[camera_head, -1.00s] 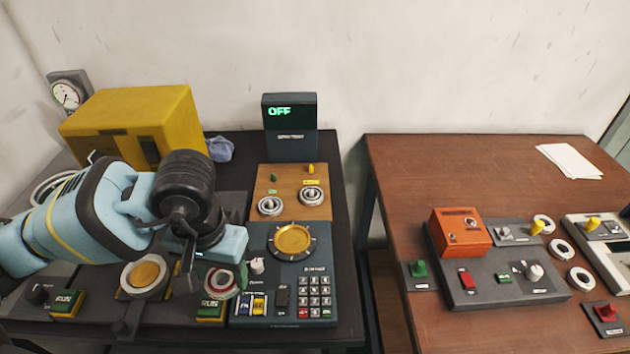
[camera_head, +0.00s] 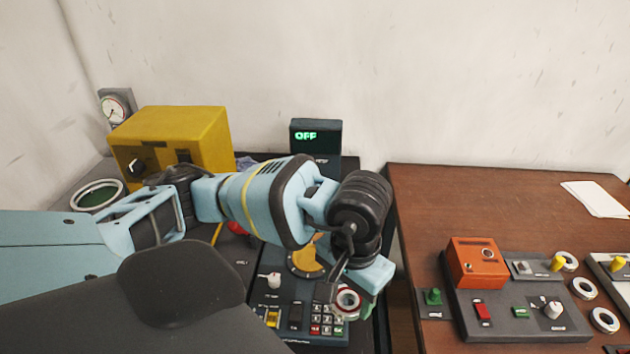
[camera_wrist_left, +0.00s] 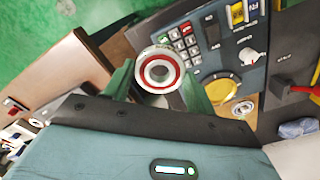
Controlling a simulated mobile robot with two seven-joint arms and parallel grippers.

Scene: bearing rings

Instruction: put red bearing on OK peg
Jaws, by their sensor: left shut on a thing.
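My left gripper (camera_head: 352,292) is shut on the red bearing (camera_head: 341,310), a pale ring with a red band. It holds the ring above the keypad at the right front of the dark console. In the left wrist view, the red bearing (camera_wrist_left: 144,78) sits between the green fingers of my left gripper (camera_wrist_left: 158,84). The peg board is hidden behind my left arm in the head view. A brown piece with a ring (camera_wrist_left: 243,108) shows in the left wrist view, but I cannot read any peg label. My right gripper is out of view.
A yellow box (camera_head: 175,140) stands at the back left and a display reading OFF (camera_head: 316,136) at the back. The gold dish (camera_head: 303,262) is partly behind my arm. A gap separates the console from the brown table (camera_head: 480,205), which carries an orange box (camera_head: 476,262).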

